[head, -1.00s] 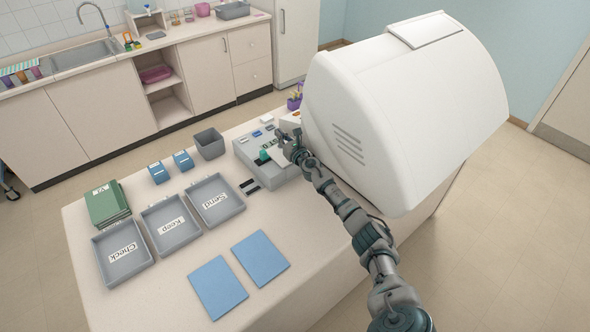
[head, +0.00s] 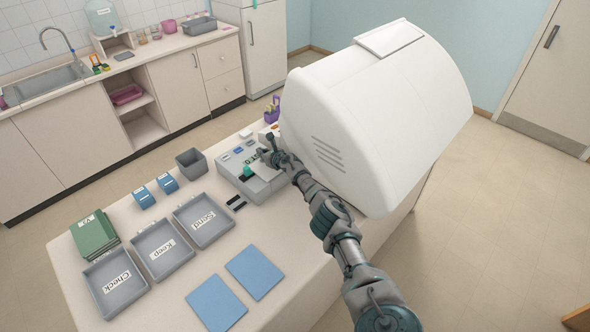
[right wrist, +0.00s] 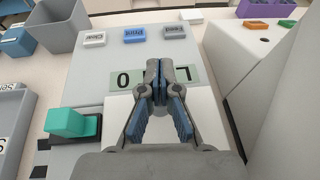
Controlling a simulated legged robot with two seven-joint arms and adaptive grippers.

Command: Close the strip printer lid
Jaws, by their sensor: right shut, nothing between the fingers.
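The strip printer (head: 232,170) is a grey box near the far edge of the table, left of the big white machine. It fills much of the right wrist view (right wrist: 100,60). It has a green display strip (right wrist: 117,76), several small buttons and a teal block (right wrist: 76,123) at its left. A pale flat panel (right wrist: 208,115), perhaps the lid, lies under the fingers; I cannot tell its angle. My right gripper (head: 266,153) is shut and empty over the printer, its fingertips (right wrist: 161,75) in front of the display. Contact is unclear. My left gripper is out of view.
The large white rounded machine (head: 375,110) stands close on the right of my right arm. A grey bin (head: 191,163), small blue boxes (head: 144,197), labelled trays (head: 203,221) and blue mats (head: 254,271) occupy the table's left and front.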

